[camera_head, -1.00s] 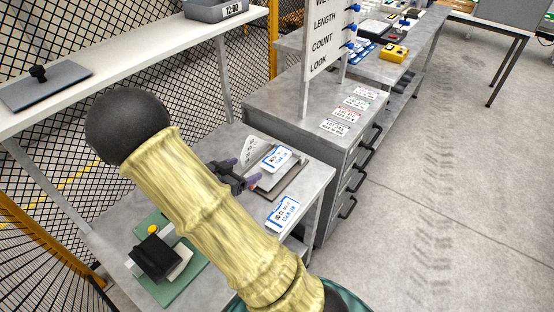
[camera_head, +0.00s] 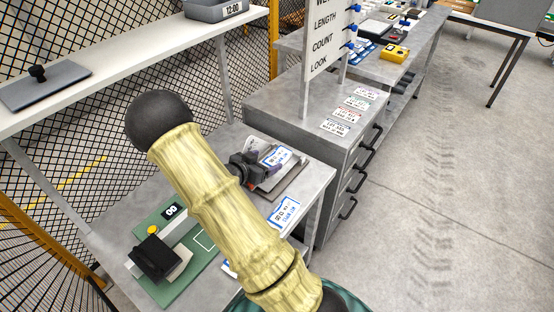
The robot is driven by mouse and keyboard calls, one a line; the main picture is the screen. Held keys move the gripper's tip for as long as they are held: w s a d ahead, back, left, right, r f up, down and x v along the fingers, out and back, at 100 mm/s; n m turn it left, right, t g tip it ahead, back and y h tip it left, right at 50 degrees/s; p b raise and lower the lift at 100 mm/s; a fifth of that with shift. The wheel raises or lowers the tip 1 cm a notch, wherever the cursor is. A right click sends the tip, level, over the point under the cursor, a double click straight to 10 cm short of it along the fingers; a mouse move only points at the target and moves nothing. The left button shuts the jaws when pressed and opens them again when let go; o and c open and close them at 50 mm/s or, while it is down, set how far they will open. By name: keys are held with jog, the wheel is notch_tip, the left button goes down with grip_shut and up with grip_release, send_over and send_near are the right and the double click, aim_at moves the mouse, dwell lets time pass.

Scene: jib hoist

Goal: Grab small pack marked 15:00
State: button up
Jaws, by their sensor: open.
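I cannot make out a pack reading 15:00. A dark black tag with white digits ending in "00" (camera_head: 171,211) shows at the green mat (camera_head: 150,229); its other digits are hidden behind my arm. My gripper (camera_head: 263,168) is open, low over the left part of a shallow grey tray (camera_head: 292,178) on the bench. A white and blue card (camera_head: 278,156) lies at the tray, just beyond my gripper, partly covered by it. I cannot tell whether the fingers touch anything.
Another white and blue card (camera_head: 285,211) lies in front of the tray. A black block-like device (camera_head: 154,258) stands on the green mat. A grey bin marked 12:00 (camera_head: 222,10) sits on the shelf above. A drawer cabinet (camera_head: 285,112) with a sign adjoins the bench.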

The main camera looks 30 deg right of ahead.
aim_at(275, 159)
jog(key=x, duration=0.5)
jog(key=shift+f, duration=0.45)
jog(key=shift+s, duration=0.1)
jog(key=c, duration=1.2)
jog(key=shift+o, duration=0.2)
jog(key=shift+r, duration=0.1)
notch_tip(275, 159, up, 10)
jog(key=p, duration=0.1)
